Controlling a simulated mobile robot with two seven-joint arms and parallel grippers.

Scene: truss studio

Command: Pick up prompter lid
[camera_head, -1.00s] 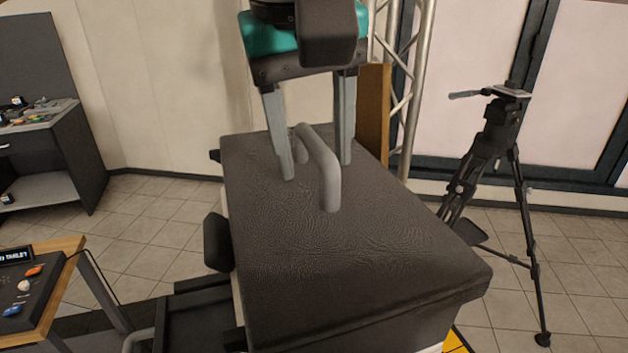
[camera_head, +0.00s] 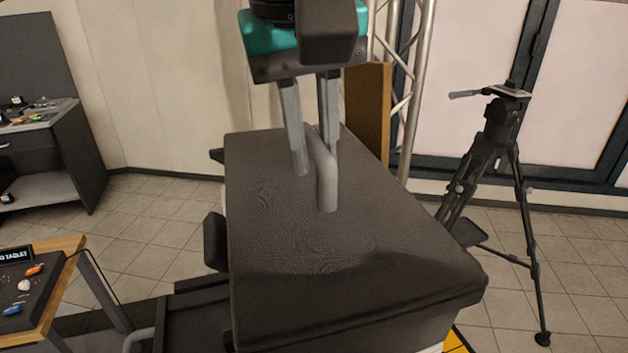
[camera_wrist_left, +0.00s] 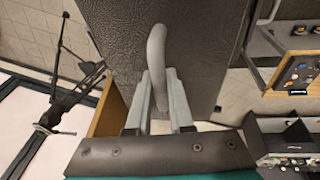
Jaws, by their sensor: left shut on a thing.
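The prompter lid (camera_head: 300,265) is a large dark, leathery-textured cover in the middle of the head view, and it also shows in the left wrist view (camera_wrist_left: 205,45). A grey bar handle (camera_head: 325,182) stands up from its top. My left gripper (camera_head: 315,165) comes down from above and is shut on this handle, one finger on each side. In the left wrist view the handle (camera_wrist_left: 156,55) runs up from between the fingers (camera_wrist_left: 158,100). The handle's far end is hidden behind the fingers in the head view. My right gripper is not in view.
A black tripod (camera_head: 500,150) stands right of the lid. A wooden board (camera_head: 368,110) and a metal truss (camera_head: 415,85) are close behind it. A wooden-edged table (camera_head: 45,300) with small coloured items is at lower left. A dark shelf unit (camera_head: 50,150) stands at far left.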

